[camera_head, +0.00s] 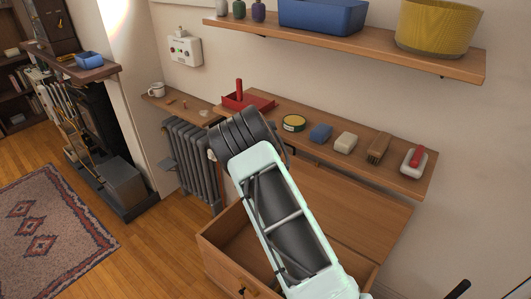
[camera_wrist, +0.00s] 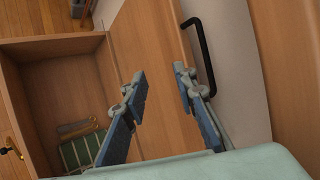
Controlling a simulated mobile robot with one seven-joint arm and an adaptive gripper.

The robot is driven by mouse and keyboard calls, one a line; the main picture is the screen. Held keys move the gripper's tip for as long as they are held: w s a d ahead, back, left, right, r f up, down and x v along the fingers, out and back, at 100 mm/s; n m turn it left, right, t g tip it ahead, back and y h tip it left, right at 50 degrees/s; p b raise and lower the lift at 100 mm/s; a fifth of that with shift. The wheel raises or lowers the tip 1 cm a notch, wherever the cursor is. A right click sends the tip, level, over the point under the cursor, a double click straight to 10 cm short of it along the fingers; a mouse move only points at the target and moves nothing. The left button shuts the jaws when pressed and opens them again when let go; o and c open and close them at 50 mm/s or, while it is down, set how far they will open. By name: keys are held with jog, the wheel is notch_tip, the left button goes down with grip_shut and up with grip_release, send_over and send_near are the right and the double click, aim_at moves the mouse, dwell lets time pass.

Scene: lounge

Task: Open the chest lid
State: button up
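The wooden chest (camera_head: 217,262) stands at the bottom middle of the head view, its top open and its inside showing. Its lid (camera_head: 350,205) is raised and leans back toward the wall. In the wrist view the lid (camera_wrist: 150,45) is a wooden panel with a black bar handle (camera_wrist: 207,58) by its right edge. The open chest (camera_wrist: 60,85) lies to the left, with a green striped thing (camera_wrist: 80,152) inside. My gripper (camera_wrist: 163,82) is open in front of the lid, its right finger close to the handle's lower end. I cannot tell if it touches. The arm hides my gripper in the head view.
A low shelf (camera_head: 308,143) with a red tray, a tin, a sponge and brushes is fixed above the chest. A higher shelf (camera_head: 350,50) holds a blue bin and a yellow basket. A radiator (camera_head: 188,160) stands left of the chest.

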jog(key=shift+v, duration=2.9)
